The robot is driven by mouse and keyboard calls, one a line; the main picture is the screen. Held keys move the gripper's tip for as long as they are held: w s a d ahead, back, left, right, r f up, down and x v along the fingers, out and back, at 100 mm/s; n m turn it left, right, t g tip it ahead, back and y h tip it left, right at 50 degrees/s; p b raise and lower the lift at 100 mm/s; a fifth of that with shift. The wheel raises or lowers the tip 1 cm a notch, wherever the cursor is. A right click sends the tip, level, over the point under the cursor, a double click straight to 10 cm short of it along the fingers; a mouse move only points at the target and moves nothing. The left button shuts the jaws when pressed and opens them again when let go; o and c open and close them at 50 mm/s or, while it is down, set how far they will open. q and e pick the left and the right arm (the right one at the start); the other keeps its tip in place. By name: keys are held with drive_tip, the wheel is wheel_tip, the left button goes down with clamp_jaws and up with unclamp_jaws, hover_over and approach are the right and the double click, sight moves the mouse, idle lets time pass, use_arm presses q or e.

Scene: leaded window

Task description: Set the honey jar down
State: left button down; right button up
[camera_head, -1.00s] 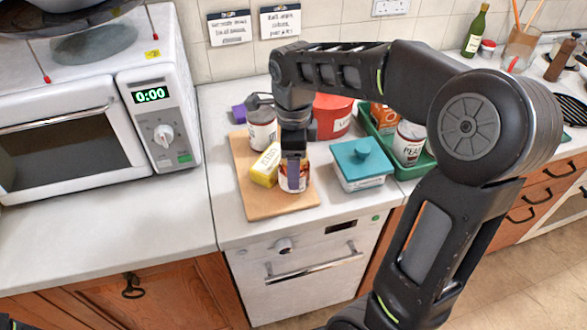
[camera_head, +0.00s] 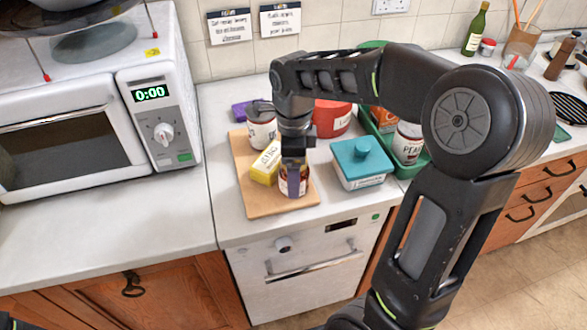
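The honey jar (camera_head: 285,189), dark amber with a pale label, is at the front right of the wooden board (camera_head: 262,207). My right gripper (camera_head: 294,178) points down over it, with a finger across its front, and appears shut on it. The jar is upright, and its base looks at or very near the board; any small gap is hard to tell. The gripper hides the jar's top. My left gripper is not in view.
A yellow packet (camera_head: 265,165) lies left of the jar, with a lidded white jar (camera_head: 262,132) behind. A teal-lidded box (camera_head: 360,163) stands to the right, near a red canister (camera_head: 331,118) and a green tray (camera_head: 410,172). The board's front left is bare.

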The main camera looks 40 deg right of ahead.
drive_tip(key=shift+r, duration=0.5)
wheel_tip(320, 180, up, 8)
drive_tip(key=shift+f, duration=0.1)
wheel_tip(320, 180, up, 3)
drive_tip(key=shift+r+p, duration=0.1)
drive_tip(key=shift+p, duration=0.7)
drive_tip(key=shift+r, duration=0.25)
drive_tip(key=shift+a+f, duration=0.1)
drive_tip(key=shift+f, duration=0.05)
